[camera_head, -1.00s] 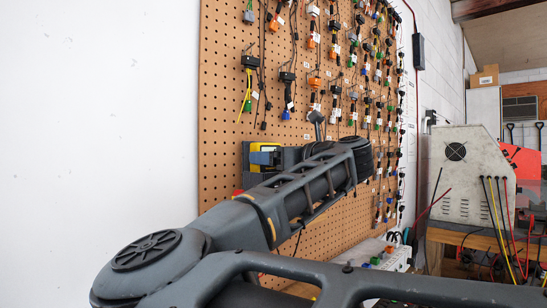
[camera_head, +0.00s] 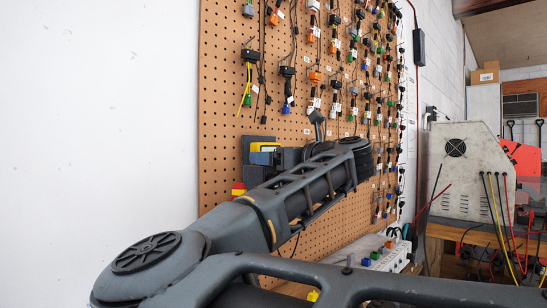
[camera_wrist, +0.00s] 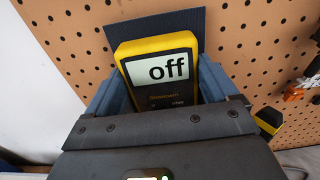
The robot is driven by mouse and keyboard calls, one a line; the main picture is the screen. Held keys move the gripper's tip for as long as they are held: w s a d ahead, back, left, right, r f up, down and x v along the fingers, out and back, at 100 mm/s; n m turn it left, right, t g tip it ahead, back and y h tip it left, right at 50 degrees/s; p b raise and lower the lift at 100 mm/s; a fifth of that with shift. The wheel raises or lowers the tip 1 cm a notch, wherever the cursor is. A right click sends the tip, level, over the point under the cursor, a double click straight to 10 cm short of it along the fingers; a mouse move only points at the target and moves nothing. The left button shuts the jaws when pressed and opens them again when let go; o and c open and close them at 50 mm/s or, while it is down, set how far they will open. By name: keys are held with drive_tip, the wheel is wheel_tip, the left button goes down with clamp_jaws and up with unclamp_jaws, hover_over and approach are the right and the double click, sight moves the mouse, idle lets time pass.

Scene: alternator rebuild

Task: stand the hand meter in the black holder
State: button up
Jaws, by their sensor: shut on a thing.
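The hand meter (camera_wrist: 165,72) is yellow with a grey screen reading "off". In the wrist view it sits between the two blue-grey fingers of my gripper (camera_wrist: 163,88), which is shut on it. Its lower part is hidden by the gripper body. A dark flat panel (camera_wrist: 188,22) shows behind the meter, against the pegboard; it may be part of the black holder, but I cannot tell whether the meter touches it. In the head view, a little of the yellow meter (camera_head: 266,146) shows at my gripper (camera_head: 272,156), in front of the dark panel (camera_head: 249,141).
The pegboard (camera_head: 225,100) with hanging connectors stands close behind my gripper. A black-and-yellow object (camera_wrist: 268,121) is right of the gripper in the wrist view. A grey test machine (camera_head: 464,185) stands at the right.

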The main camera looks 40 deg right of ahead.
drive_tip(key=shift+r, duration=0.1)
drive_tip(key=o, duration=0.8)
drive_tip(key=s, duration=0.7)
drive_tip(key=shift+s+b, duration=0.35)
drive_tip(key=shift+s, duration=0.05)
drive_tip(key=shift+d, duration=0.1)
